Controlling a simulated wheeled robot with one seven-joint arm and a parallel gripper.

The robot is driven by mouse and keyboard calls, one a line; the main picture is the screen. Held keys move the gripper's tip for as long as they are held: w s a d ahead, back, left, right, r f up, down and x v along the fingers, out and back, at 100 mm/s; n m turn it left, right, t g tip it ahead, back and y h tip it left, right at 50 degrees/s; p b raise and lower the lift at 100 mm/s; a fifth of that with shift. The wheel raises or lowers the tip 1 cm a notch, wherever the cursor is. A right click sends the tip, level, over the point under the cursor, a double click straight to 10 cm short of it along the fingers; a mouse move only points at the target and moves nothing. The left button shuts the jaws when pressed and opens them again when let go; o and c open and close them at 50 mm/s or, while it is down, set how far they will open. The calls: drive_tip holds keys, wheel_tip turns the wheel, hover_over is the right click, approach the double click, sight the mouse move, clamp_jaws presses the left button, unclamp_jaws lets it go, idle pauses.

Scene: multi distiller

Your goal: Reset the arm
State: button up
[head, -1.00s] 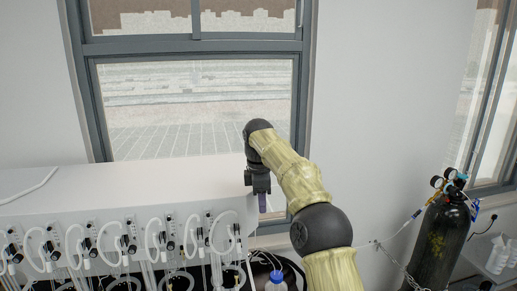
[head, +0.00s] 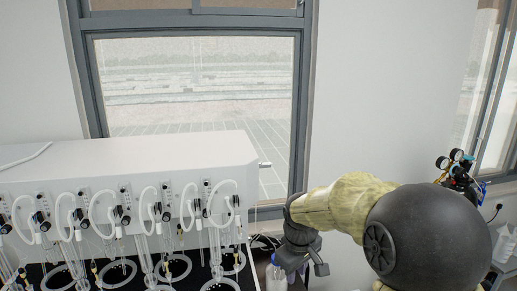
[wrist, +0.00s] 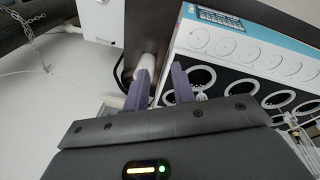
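My gripper (head: 302,262) hangs low at the bottom middle of the head view, just right of the white distiller unit (head: 130,165). In the wrist view my gripper (wrist: 163,82) shows two purple fingers standing apart, with nothing held between them. My arm (head: 345,203) reaches in from the right, with its large black joint close to the camera. A bottle (head: 275,279) stands partly hidden beside my gripper.
Glass tubes and white hoses (head: 75,225) line the distiller's front. A dark gas cylinder with gauges (head: 456,165) stands at the right, mostly hidden by my arm. A window (head: 195,110) is behind.

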drive_tip(key=s+d+f+m+b, duration=0.2)
drive_tip(key=s+d+f+m, duration=0.1)
drive_tip(key=s+f, duration=0.2)
drive_tip(key=s+d+f+m+b, duration=0.2)
drive_tip(key=s+f, duration=0.4)
drive_tip(key=s, duration=0.4)
drive_tip(key=d+m, duration=0.1)
drive_tip(key=m, duration=0.1)
drive_tip(key=shift+s+m+t, duration=0.2)
drive_tip(key=shift+m+t, duration=0.1)
drive_tip(key=shift+w+a, duration=0.1)
drive_tip(key=shift+s, duration=0.2)
idle(0.7)
